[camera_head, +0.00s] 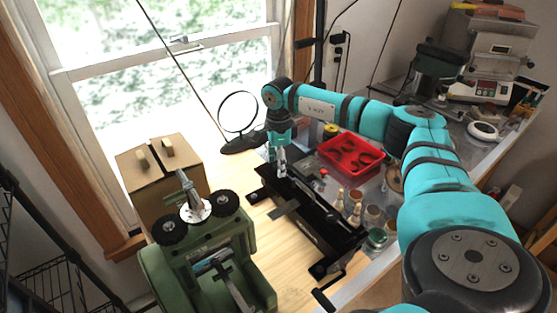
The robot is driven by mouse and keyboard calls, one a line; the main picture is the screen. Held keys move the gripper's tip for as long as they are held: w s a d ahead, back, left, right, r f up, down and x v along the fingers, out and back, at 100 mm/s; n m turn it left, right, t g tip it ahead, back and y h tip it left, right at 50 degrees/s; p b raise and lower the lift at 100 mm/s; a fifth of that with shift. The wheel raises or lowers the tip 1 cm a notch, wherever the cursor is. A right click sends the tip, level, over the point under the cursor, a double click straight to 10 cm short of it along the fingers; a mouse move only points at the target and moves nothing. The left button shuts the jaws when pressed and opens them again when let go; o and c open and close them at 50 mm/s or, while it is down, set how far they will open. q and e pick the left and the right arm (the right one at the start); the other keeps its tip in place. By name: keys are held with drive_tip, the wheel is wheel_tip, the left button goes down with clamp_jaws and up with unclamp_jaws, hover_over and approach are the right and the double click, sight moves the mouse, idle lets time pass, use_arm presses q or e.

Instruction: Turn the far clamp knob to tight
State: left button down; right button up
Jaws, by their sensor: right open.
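A long black clamp-like fixture (304,228) lies across the wooden bench top, its far end towards the window. My right gripper (281,172) points down over this far end, its fingers open. The gripper hides part of that end, so I cannot make out the far knob clearly or tell whether the fingers touch it. A crank-like handle (322,293) shows at the fixture's near end. My left gripper is not in view.
A green rolling mill (207,262) with two dark toothed knobs stands at the near left, before a brown box (152,187). A round magnifier (238,112) stands behind. A red tray (350,153) and several small jars lie right of the fixture.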

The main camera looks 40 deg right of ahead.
clamp_jaws()
idle(0.4)
